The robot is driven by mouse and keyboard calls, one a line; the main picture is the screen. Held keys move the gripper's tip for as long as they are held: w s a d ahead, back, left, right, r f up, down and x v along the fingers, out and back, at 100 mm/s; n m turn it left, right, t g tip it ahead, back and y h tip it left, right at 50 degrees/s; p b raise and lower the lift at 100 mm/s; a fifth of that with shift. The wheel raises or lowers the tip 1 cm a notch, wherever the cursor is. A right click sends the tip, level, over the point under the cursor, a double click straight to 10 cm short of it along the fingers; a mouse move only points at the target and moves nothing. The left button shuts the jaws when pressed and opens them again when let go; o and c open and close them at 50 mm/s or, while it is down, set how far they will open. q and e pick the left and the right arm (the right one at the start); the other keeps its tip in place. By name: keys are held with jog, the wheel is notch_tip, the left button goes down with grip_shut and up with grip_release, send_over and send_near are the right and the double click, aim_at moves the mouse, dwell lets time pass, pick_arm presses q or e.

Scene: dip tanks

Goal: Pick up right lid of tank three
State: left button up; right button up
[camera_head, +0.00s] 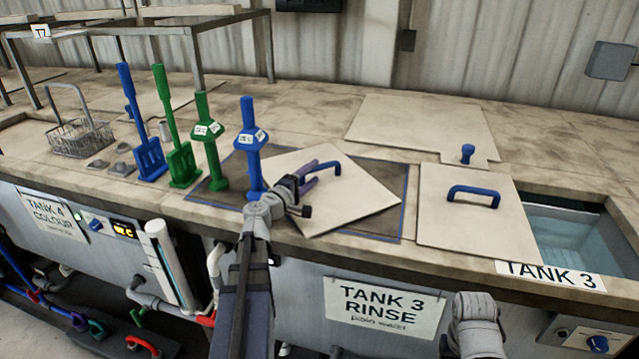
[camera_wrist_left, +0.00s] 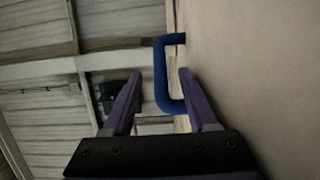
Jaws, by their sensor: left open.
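A pale square lid (camera_head: 350,205) with a blue handle (camera_head: 325,166) lies turned at an angle on a dark, blue-edged mat (camera_head: 398,178). My left gripper (camera_head: 309,174) is open at this handle. In the left wrist view, the blue handle (camera_wrist_left: 162,75) shows between the open purple fingers (camera_wrist_left: 158,78), with the pale lid face (camera_wrist_left: 245,70) at right; whether the fingers touch it I cannot tell. Another pale lid (camera_head: 440,225) with a blue handle (camera_head: 473,192) lies squarely on the counter, left of the open water of tank 3 (camera_head: 575,240). My right gripper is out of view.
A wire basket (camera_head: 80,135) sits further left. A large flat panel (camera_head: 420,125) with a blue knob (camera_head: 467,153) lies behind.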

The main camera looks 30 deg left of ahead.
aim_at(317, 170)
pick_arm(q)
jog(key=w, duration=0.4)
jog(key=shift+w+d, duration=0.1)
jog(key=shift+w, duration=0.05)
grip_shut()
dwell(1.2)
